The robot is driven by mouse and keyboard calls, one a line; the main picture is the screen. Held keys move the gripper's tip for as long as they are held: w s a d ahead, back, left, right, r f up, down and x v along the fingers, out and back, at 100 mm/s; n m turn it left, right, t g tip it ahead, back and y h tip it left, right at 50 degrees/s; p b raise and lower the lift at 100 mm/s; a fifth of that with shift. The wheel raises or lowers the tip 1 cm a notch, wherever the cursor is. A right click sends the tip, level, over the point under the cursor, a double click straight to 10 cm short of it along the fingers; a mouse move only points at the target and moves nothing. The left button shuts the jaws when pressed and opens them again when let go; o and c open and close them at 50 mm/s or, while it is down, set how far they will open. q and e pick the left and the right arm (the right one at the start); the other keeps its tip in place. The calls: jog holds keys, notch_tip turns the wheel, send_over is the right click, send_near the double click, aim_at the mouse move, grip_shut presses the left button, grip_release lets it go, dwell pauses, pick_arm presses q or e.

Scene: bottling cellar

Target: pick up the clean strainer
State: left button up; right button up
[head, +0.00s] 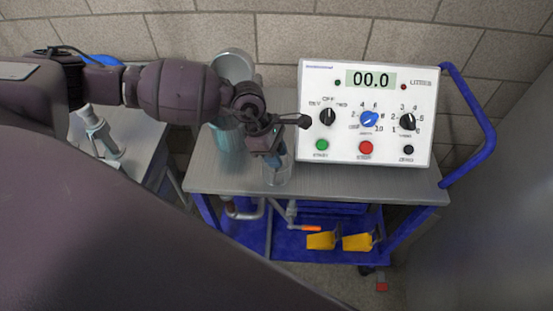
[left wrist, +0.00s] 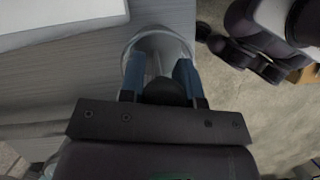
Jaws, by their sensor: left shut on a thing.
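My left gripper (head: 273,158) is over the front edge of the trolley top, left of the control box. It is shut on a pale, see-through cylinder (head: 278,177), which looks like the strainer. In the left wrist view its round rim (left wrist: 158,34) shows between and beyond the two blue fingers (left wrist: 160,78). I cannot tell whether its base touches the trolley top. Dark parts of my own body show at the upper right of the left wrist view; they may be my right gripper, whose jaws I cannot make out.
The white control box (head: 366,146), reading 00.0, stands on the grey trolley top (head: 345,182). A grey, open-topped vessel (head: 233,65) stands behind my left arm. A bench (head: 145,137) with a metal fitting (head: 98,130) is at the left. Yellow-handled items (head: 321,240) lie on the blue lower shelf.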

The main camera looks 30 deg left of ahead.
pick_arm(q)
notch_tip(320, 180, up, 20)
jog(key=shift+p, duration=0.3)
dwell(0.5)
